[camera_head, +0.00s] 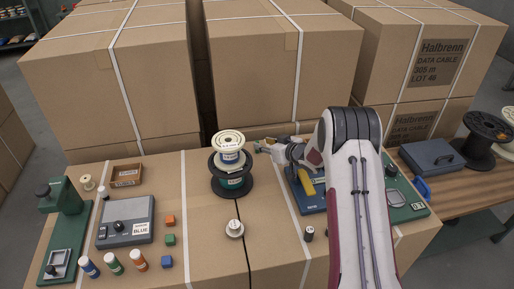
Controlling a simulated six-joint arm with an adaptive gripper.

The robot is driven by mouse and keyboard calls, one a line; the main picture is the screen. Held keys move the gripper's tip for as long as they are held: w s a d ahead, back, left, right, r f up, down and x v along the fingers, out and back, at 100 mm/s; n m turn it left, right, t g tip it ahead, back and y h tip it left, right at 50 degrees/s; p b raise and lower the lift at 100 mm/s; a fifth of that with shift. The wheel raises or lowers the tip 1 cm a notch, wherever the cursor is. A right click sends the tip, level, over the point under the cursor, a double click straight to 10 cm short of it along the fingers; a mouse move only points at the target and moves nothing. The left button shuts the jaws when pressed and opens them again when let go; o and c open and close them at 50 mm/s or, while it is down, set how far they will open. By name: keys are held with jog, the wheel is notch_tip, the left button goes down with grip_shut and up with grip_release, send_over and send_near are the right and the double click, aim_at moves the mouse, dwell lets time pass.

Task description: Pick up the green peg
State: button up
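The green peg (114,264) is a short cylinder with a pale band or label near its top. It stands on the cardboard surface (215,260) at the lower left. It is between a blue peg (89,267) and an orange peg (138,260). My gripper (262,147) is small in the picture, at the end of my white arm, just right of the stacked spools (230,165). It is far up and to the right of the green peg, apart from it. Its fingers are too small to tell open from shut.
A grey device (125,222) and a green stand (62,225) are nearby. A small white spool (235,229) sits mid-surface. Large cartons (115,75) wall off the back.

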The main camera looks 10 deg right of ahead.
jog(key=shift+x, duration=2.9)
jog(key=c, duration=0.8)
